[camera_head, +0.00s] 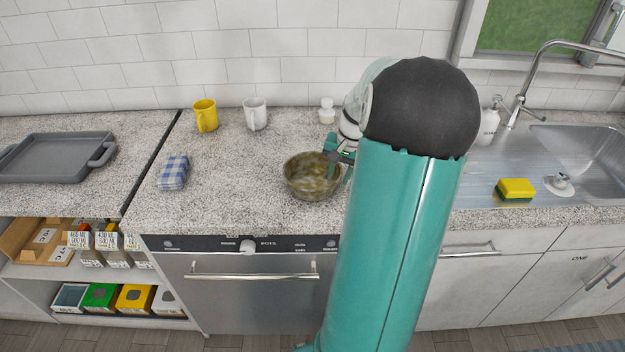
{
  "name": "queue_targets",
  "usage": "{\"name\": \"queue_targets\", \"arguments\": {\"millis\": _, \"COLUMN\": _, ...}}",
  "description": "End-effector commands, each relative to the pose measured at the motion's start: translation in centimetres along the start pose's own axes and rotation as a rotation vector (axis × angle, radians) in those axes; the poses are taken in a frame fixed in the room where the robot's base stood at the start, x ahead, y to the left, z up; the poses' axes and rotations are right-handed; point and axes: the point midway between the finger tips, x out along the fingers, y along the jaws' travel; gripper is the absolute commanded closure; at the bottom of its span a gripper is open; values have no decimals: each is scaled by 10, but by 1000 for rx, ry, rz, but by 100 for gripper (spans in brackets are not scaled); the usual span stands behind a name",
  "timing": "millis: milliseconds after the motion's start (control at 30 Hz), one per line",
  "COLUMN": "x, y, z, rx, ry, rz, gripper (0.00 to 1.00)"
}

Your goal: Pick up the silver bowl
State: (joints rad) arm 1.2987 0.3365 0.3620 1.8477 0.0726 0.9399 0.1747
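The bowl (311,178) sits on the granite counter above the dishwasher. It looks brownish-metallic and reflective, and it is the only bowl in view. My gripper (342,160) is at the bowl's right rim, partly hidden behind my teal arm. Its green and dark finger parts overlap the rim in the picture. I cannot tell whether the fingers touch the bowl or how far apart they are.
A yellow mug (205,116), a white mug (255,114) and a small white bottle (327,111) stand behind the bowl. A folded blue checked cloth (173,172) lies to the left. The sink (590,150) and a yellow sponge (515,188) are at the right.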

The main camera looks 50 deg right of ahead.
Motion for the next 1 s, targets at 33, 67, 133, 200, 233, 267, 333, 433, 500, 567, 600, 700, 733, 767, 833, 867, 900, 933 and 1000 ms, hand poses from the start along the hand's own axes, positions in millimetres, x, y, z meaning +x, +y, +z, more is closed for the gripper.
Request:
{"name": "queue_targets", "arguments": {"millis": 33, "x": 10, "y": 2, "z": 0, "rx": 0, "ry": -5, "rz": 0, "gripper": 71}}
{"name": "queue_targets", "arguments": {"millis": 67, "x": 14, "y": 2, "z": 0, "rx": 0, "ry": -4, "rz": -1, "gripper": 71}}
{"name": "queue_targets", "arguments": {"millis": 133, "x": 24, "y": 2, "z": 0, "rx": 1, "ry": -4, "rz": 0, "gripper": 71}}
{"name": "queue_targets", "arguments": {"millis": 200, "x": 30, "y": 1, "z": 0, "rx": 0, "ry": -2, "rz": 0, "gripper": 71}}
{"name": "queue_targets", "arguments": {"millis": 233, "x": 31, "y": 1, "z": 0, "rx": 0, "ry": -1, "rz": 0, "gripper": 71}}
{"name": "queue_targets", "arguments": {"millis": 267, "x": 32, "y": 1, "z": 0, "rx": -1, "ry": -1, "rz": 0, "gripper": 71}}
{"name": "queue_targets", "arguments": {"millis": 333, "x": 32, "y": 1, "z": 0, "rx": -1, "ry": 0, "rz": 0, "gripper": 71}}
{"name": "queue_targets", "arguments": {"millis": 433, "x": 32, "y": 1, "z": 0, "rx": -1, "ry": 0, "rz": 0, "gripper": 71}}
{"name": "queue_targets", "arguments": {"millis": 500, "x": 32, "y": 1, "z": 0, "rx": -1, "ry": 0, "rz": 0, "gripper": 79}}
{"name": "queue_targets", "arguments": {"millis": 567, "x": 32, "y": 1, "z": 0, "rx": -1, "ry": 0, "rz": 0, "gripper": 91}}
{"name": "queue_targets", "arguments": {"millis": 600, "x": 32, "y": 1, "z": 0, "rx": 0, "ry": 0, "rz": 0, "gripper": 99}}
{"name": "queue_targets", "arguments": {"millis": 700, "x": 32, "y": 1, "z": 0, "rx": 0, "ry": 0, "rz": 0, "gripper": 100}}
{"name": "queue_targets", "arguments": {"millis": 733, "x": 32, "y": 1, "z": 0, "rx": 0, "ry": 0, "rz": 0, "gripper": 100}}
{"name": "queue_targets", "arguments": {"millis": 767, "x": 32, "y": 1, "z": -1, "rx": 0, "ry": 1, "rz": 0, "gripper": 100}}
{"name": "queue_targets", "arguments": {"millis": 833, "x": 32, "y": 1, "z": -1, "rx": 0, "ry": 1, "rz": 0, "gripper": 100}}
{"name": "queue_targets", "arguments": {"millis": 867, "x": 32, "y": 1, "z": -1, "rx": 0, "ry": 1, "rz": 0, "gripper": 100}}
{"name": "queue_targets", "arguments": {"millis": 900, "x": 32, "y": 1, "z": -1, "rx": 0, "ry": 1, "rz": 0, "gripper": 100}}
{"name": "queue_targets", "arguments": {"millis": 933, "x": 31, "y": 1, "z": -1, "rx": 0, "ry": 1, "rz": 0, "gripper": 100}}
{"name": "queue_targets", "arguments": {"millis": 1000, "x": 30, "y": 1, "z": -1, "rx": 0, "ry": 1, "rz": 0, "gripper": 100}}
